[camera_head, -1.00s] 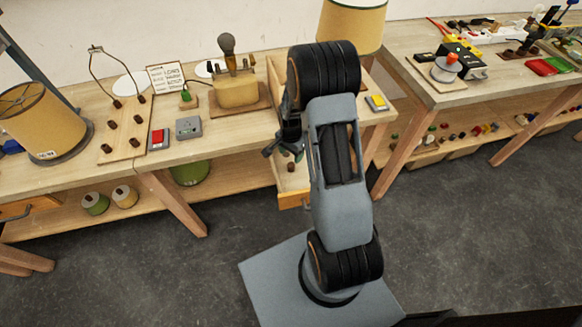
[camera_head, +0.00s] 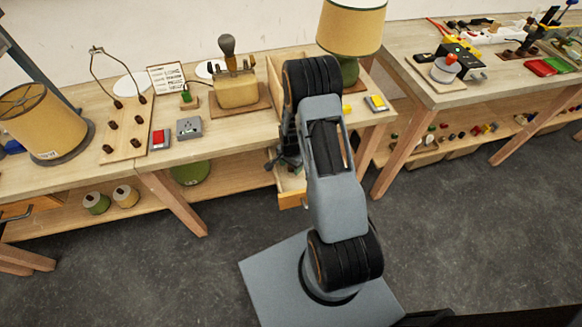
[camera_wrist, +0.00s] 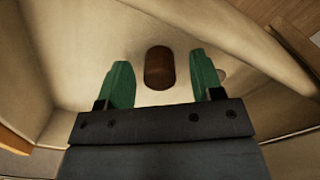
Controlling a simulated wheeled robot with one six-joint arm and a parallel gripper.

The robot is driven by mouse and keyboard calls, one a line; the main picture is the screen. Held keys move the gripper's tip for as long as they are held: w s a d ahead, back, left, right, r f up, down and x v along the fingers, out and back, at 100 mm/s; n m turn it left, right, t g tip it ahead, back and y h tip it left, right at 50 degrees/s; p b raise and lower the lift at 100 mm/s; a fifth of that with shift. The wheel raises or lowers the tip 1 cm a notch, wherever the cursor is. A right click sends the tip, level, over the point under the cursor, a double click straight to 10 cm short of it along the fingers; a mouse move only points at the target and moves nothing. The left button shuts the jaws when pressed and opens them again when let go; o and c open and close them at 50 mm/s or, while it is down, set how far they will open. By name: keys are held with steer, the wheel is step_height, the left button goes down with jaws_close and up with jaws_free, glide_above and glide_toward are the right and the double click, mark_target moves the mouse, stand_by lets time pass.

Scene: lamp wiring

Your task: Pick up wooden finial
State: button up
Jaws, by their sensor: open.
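In the wrist view a dark brown wooden piece (camera_wrist: 159,68), short and rounded, lies on a pale surface with raised sides; it looks like the wooden finial. My gripper (camera_wrist: 160,85) has its two green fingers apart, one on either side of the piece and slightly short of it. I see no contact between fingers and wood. In the head view my gripper (camera_head: 287,162) is at the open drawer (camera_head: 292,198) under the bench, partly hidden by my arm. The piece cannot be made out there.
The drawer's walls rise close around my gripper. Above stands the workbench (camera_head: 225,125) with a lamp (camera_head: 350,30), a yellow block (camera_head: 376,102) and a grey switch box (camera_head: 189,128).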

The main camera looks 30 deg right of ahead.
steer(key=shift+c, duration=0.3)
steer(key=c, duration=0.9)
steer(key=shift+r, duration=0.15)
